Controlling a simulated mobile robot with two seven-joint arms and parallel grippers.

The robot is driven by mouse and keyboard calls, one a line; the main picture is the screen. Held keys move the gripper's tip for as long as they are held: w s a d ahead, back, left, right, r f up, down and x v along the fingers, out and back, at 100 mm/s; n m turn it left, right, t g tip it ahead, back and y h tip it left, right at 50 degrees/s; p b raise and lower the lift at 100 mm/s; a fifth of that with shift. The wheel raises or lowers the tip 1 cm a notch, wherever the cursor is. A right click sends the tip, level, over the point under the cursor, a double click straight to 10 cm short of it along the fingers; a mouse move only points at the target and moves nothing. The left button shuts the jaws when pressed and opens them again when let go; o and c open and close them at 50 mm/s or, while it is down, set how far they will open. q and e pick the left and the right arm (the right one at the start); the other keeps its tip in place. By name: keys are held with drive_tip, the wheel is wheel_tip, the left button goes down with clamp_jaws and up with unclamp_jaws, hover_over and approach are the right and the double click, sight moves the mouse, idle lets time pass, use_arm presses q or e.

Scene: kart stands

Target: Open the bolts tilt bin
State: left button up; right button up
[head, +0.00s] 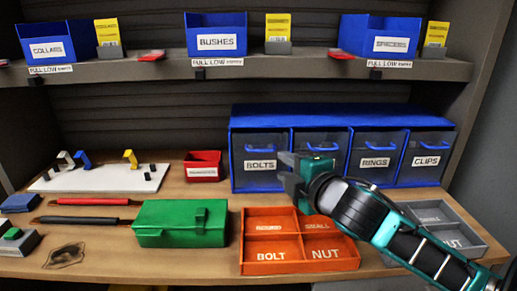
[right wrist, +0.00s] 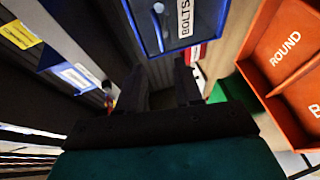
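The bolts tilt bin (head: 261,179) is the leftmost bin of a blue tilt-bin cabinet (head: 340,112). It has a dark clear front, a white BOLTS label and a blue handle, and it looks closed. In the right wrist view the bolts bin (right wrist: 165,45) is at the top, beyond the fingers. My right gripper (head: 288,174) is in front of the bolts bin's right edge and the second bin, whose label it hides. Its two fingers (right wrist: 160,88) are apart with nothing between them. I cannot tell that it touches the bin. My left gripper is not in view.
An orange divided tray (head: 298,236) lies below my right gripper, with a grey tray (head: 466,236) to its right. A green box (head: 180,223), a red bin (head: 203,163) and a white board (head: 100,181) stand left. A shelf (head: 130,72) with blue bins runs above.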

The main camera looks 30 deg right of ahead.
sight(261, 151)
drive_tip(key=x, duration=1.2)
drive_tip(key=shift+a, duration=0.1)
drive_tip(key=shift+c, duration=0.3)
drive_tip(key=shift+f, duration=0.1)
clamp_jaws()
idle(0.7)
